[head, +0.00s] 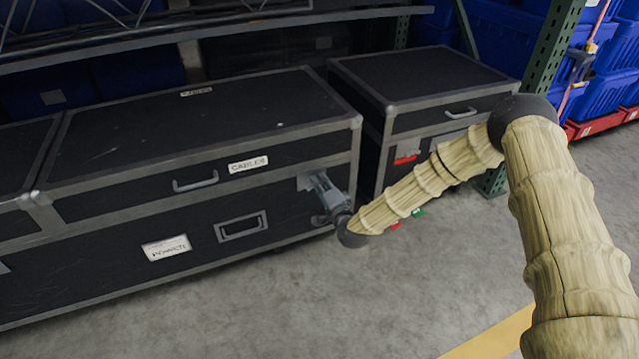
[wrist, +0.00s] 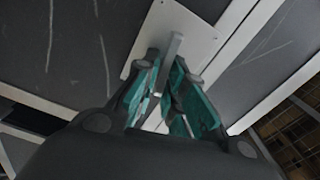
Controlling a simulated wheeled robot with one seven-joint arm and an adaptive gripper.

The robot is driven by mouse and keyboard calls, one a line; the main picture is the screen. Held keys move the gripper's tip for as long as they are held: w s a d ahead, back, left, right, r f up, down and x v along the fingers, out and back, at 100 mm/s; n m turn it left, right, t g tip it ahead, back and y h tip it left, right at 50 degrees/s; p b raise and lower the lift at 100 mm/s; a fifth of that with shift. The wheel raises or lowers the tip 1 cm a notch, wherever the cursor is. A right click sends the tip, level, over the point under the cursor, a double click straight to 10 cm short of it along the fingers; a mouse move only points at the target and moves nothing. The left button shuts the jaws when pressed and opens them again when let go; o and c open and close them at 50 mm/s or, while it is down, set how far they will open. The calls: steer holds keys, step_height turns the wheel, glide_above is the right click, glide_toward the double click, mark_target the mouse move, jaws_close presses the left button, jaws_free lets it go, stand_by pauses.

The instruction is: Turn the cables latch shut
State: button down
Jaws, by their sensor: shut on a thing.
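The large black case with grey metal edging stands at the left, with a CABLES label (head: 248,164) on its upper part. The cables latch (wrist: 174,58) is a grey metal bar on a light square plate (wrist: 190,30) near the case's right end. My gripper (head: 318,184) reaches this latch from the right. In the wrist view my gripper (wrist: 172,98) has its teal-padded fingers closed around the lower part of the bar. The fingers and my wrist hide the bar's lower end. In the head view my gripper covers most of the latch.
A POWER label (head: 166,247) and a recessed handle (head: 241,227) are on the case's lower part. A second black case (head: 425,75) stands to the right, behind my arm. A metal shelf beam (head: 220,30) runs above. Grey floor (head: 300,300) in front is clear.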

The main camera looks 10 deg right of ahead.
steer(key=shift+f+m, duration=0.3)
steer(key=shift+m, duration=0.9)
steer(key=c, duration=1.6)
jaws_free()
steer(key=v, duration=1.2)
steer(key=shift+s, duration=0.1)
